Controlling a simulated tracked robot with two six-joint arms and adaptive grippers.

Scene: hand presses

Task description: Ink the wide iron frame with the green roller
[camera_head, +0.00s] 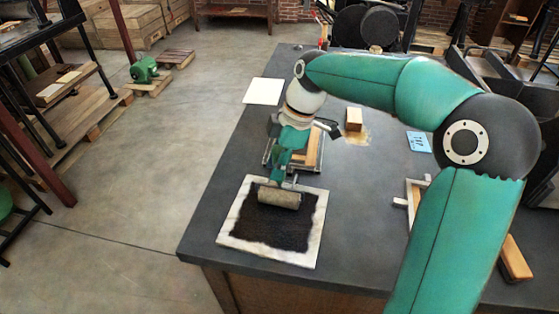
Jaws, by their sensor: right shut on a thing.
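My right gripper (287,160) is above the near left part of the table, shut on the green roller (279,197), its fingers pointing down. The roller's drum looks grey-brown and lies across the far part of a black inked slab with a pale border (311,249). I cannot tell whether the drum touches the ink. Just behind the gripper is a dark metal frame with wood inside (316,164), partly hidden by the gripper. A second, pale-edged frame (411,203) is mostly hidden by my right arm. I cannot tell which frame is the wide iron one. My left gripper is not in view.
A wooden block (354,117) stands on a tan patch, with a blue lettered card (419,142) to its right. A white sheet (263,91) lies at the table's left edge. An orange-brown wooden bar (515,258) lies at the right. Dark table (222,178) is bare left of the frame.

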